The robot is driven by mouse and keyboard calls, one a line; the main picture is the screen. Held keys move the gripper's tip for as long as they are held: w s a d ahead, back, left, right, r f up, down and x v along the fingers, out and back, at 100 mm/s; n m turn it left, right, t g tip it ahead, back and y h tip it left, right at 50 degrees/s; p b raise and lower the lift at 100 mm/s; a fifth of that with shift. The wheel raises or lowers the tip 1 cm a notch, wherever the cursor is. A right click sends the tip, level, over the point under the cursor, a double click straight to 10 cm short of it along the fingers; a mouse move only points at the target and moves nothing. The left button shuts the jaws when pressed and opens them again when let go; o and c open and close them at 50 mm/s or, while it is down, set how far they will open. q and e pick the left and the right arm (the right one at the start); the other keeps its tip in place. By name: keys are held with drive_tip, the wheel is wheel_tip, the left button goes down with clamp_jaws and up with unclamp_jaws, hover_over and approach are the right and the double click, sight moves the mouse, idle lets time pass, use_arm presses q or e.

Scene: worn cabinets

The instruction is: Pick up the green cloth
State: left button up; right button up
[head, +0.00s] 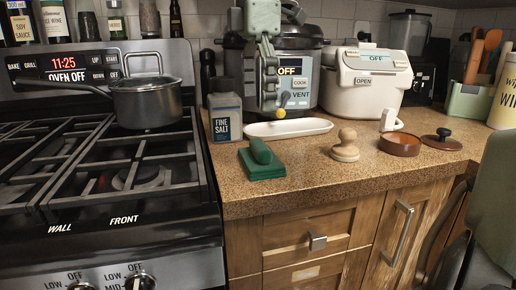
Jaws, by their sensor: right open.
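A dark green object (262,160) lies near the front edge of the counter, right of the stove. It has a flat block base and a raised, rounded ridge like a handle, and looks stiff. I see no other thing that could be the green cloth. My right gripper (273,112) hangs down from the top of the head view, in front of the pressure cooker. It is open, pointing down, above and behind the green object, apart from it. No item shows between its fingers. My left gripper is not in view.
A white oblong dish (308,128) lies behind the green object. A fine salt container (225,118) stands to its left. A wooden stamp-like knob (346,147) and a brown bowl (399,146) are to the right. The pressure cooker (325,75) and white cooker (365,98) stand behind.

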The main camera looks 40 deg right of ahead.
sight(260, 143)
drive_tip(key=shift+f, duration=0.55)
drive_tip(key=f, duration=0.6)
drive_tip(key=shift+d+f, duration=0.3)
drive_tip(key=c, duration=1.2)
drive_tip(key=shift+c, duration=0.2)
drive_tip(key=shift+r, duration=0.1)
